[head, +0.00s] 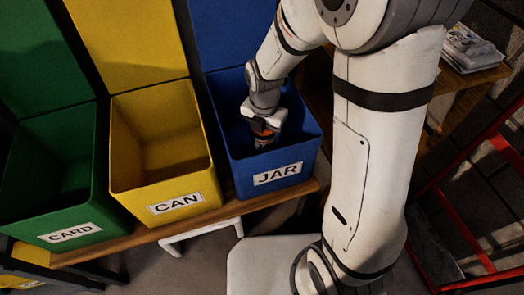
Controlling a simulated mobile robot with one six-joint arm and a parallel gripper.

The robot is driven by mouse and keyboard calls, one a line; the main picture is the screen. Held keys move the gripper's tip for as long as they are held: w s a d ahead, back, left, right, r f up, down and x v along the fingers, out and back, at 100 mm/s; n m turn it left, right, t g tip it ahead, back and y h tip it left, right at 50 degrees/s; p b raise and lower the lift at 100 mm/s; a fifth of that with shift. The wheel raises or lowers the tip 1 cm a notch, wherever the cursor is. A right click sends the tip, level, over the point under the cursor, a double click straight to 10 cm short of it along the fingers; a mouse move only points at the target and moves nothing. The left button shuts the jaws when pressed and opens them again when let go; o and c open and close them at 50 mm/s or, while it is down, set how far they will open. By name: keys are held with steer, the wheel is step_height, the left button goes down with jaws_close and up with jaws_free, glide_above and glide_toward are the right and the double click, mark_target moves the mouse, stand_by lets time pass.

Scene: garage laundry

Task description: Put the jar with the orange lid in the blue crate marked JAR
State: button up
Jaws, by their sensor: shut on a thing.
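The blue crate (232,163) marked JAR stands open on a wooden bench, at the right of a row of three crates. My gripper (262,130) points down inside the mouth of the blue crate. It is shut on the jar with the orange lid (266,142). Only a small orange and dark part of the jar shows below the fingers. The rest is hidden by my gripper and the crate's front wall. I cannot tell whether the jar touches the crate's floor.
The yellow crate (177,187) marked CAN and the green crate (83,222) marked CARD stand to the left, both open. The wooden bench (140,237) runs beneath them. Papers (470,48) lie on a shelf at right, above a red metal frame (455,224).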

mark_target(264, 148)
step_height(264, 148, down, 7)
steer(key=b, duration=0.2)
steer(key=shift+b, duration=0.4)
steer(key=shift+f, duration=0.4)
steer(key=o, duration=1.1)
steer(key=shift+r, duration=0.1)
step_height(264, 148, up, 13)
steer(key=p, duration=0.5)
